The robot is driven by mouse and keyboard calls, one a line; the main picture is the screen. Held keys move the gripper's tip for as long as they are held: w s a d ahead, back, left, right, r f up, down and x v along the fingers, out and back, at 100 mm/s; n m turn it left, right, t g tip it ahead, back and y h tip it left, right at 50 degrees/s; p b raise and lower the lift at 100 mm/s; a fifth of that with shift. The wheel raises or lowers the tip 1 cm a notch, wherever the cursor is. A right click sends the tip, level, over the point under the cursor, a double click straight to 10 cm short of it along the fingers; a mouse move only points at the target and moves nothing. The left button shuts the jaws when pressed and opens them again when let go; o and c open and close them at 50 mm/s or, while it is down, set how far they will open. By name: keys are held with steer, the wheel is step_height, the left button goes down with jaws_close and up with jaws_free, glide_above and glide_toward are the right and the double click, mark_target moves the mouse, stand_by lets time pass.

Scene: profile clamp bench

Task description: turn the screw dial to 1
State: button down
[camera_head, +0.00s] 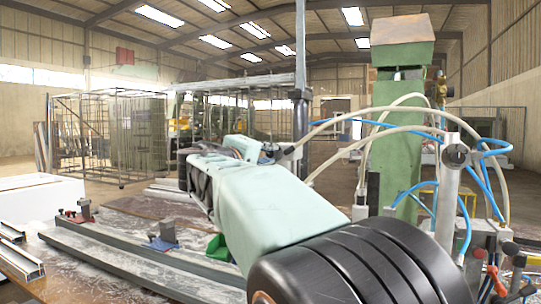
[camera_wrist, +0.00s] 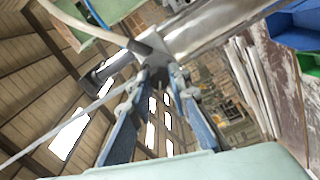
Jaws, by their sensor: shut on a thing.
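In the wrist view the two blue fingers of my gripper (camera_wrist: 166,80) meet at a small dark part, which I take to be the screw dial (camera_wrist: 157,62). It sits against a silver metal cylinder (camera_wrist: 215,28), beside a dark fitting with a pale hose. My gripper is shut on this part. The fingertips cover much of it, and no number or mark can be read. In the head view my own arm hides the fingers and the dial. An upright post with a black collar (camera_head: 300,97) rises behind my arm there.
Pale and blue hoses (camera_head: 420,128) loop across the right, near a green machine column (camera_head: 395,165). A green bin (camera_head: 217,246) stands close to my arm.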

steer(key=c, duration=1.8)
jaws_free()
steer(key=shift+s, duration=0.1)
steer(key=v, duration=1.2)
